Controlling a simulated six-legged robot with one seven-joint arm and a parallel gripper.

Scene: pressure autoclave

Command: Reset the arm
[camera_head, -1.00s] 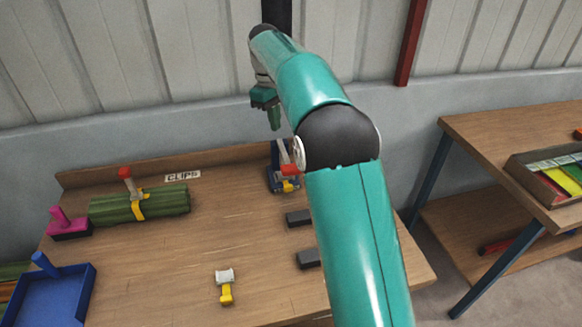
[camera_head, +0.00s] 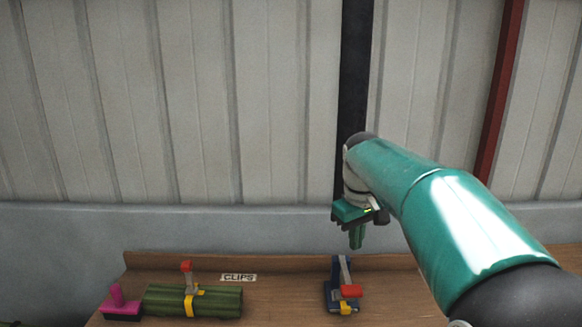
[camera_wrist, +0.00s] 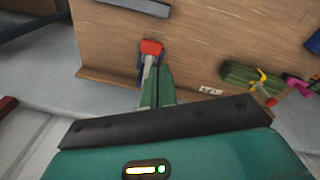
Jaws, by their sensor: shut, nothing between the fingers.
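My arm (camera_head: 425,195) is raised and reaches in from the right in the head view. My gripper (camera_head: 356,238) points down, shut and empty, in the air above the back edge of the wooden table. In the wrist view my gripper (camera_wrist: 157,88) shows its two green fingers close together. Behind its fingertips is a dark blue clamp-like device (camera_head: 335,298) with a red tip, which also shows in the wrist view (camera_wrist: 151,48). The gripper looks apart from it.
On the wooden table (camera_head: 285,300) lies a green bundle (camera_head: 215,303) with a yellow clip around it. A pink-handled block (camera_head: 119,305) stands to its left. A CLIPS label (camera_head: 238,277) is at the back. A wall (camera_head: 250,110) with a dark post (camera_head: 353,80) rises behind.

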